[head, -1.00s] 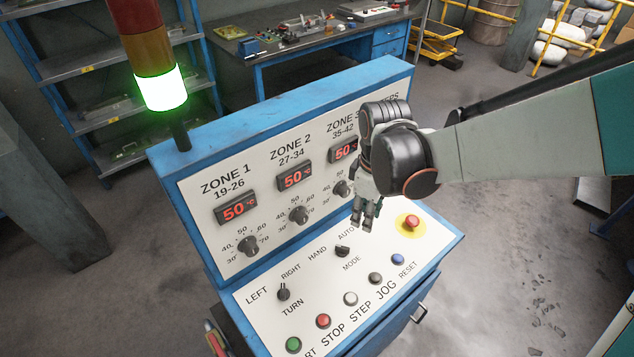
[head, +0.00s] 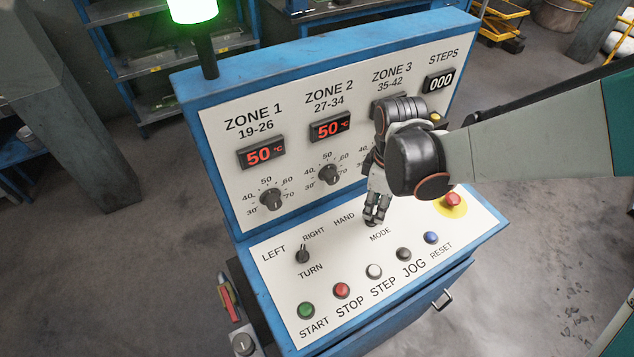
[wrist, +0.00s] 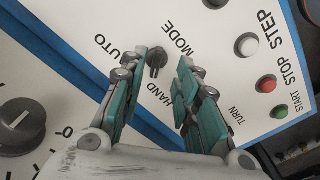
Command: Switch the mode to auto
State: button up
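The mode knob (wrist: 157,60) is a small black selector on the white sloping panel (head: 290,285). In the wrist view it shows between and beyond my fingertips, with the words HAND, AUTO and MODE around it. Its grip lies roughly toward HAND, but its exact setting is hard to tell. My gripper (head: 371,221) points down over the knob's place in the head view and hides the knob and the AUTO label. In the wrist view my gripper (wrist: 158,72) is open, one finger each side of the knob, with no visible contact.
The turn knob (head: 302,254) is left of my gripper. Start (head: 306,310), stop (head: 341,290), step (head: 374,271), jog (head: 403,254) and reset (head: 431,238) buttons line the front. A red emergency button (head: 453,200) stands at right. The upright zone panel (head: 225,170) rises behind.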

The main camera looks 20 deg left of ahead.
jog(key=shift+w+f+b, duration=0.15)
jog(key=shift+f+b, duration=0.8)
jog(key=shift+f, duration=1)
grip_shut()
